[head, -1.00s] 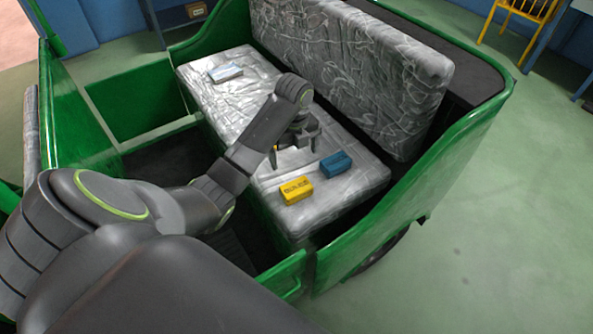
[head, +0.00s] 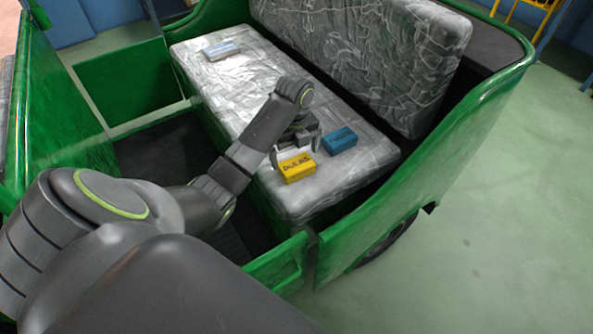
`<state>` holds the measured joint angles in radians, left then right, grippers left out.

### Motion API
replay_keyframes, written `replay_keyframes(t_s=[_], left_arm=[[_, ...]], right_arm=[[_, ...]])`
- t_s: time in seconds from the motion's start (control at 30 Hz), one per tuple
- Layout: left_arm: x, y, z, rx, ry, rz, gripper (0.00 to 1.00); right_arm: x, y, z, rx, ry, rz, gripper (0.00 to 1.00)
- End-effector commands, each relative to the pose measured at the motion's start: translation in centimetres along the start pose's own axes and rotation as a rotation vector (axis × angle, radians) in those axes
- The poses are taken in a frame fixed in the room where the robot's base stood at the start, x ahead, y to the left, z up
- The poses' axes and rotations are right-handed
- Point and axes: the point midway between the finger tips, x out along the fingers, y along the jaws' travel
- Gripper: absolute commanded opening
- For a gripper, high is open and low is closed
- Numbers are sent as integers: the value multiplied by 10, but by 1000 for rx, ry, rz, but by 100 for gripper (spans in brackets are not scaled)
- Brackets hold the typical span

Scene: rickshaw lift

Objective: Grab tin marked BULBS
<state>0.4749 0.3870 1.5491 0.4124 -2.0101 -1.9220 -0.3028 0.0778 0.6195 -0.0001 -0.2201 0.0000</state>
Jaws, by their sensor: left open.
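A yellow tin (head: 298,168) with dark lettering that seems to read BULBS lies on the front right part of the grey patterned seat (head: 215,88). My left gripper (head: 295,150) is open, with its fingers pointing down just behind the yellow tin. I cannot tell whether a finger touches it. A blue tin (head: 339,140) with dark, unreadable lettering lies to the right of the gripper, behind the yellow tin. My right gripper is not in view.
A light blue and white box (head: 221,50) lies at the far left end of the seat. The patterned backrest (head: 370,60) rises behind. The green rickshaw side wall (head: 440,170) curves around the right. The seat's middle is clear.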

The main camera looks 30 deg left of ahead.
Motion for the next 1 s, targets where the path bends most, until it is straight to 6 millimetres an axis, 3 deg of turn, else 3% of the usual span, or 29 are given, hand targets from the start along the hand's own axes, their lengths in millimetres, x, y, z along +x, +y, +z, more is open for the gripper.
replay_keyframes(t_s=[0.2, 0.4, 0.7, 1.0], left_arm=[[23, -2, -1, 0, 3, 1, 100], [48, -4, -2, 0, 2, 1, 100], [54, -4, -1, 0, -1, 0, 100], [54, -4, -1, 0, -1, 0, 63]], right_arm=[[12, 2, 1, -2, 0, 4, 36], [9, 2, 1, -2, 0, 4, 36], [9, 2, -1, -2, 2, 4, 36], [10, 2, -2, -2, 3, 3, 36]])
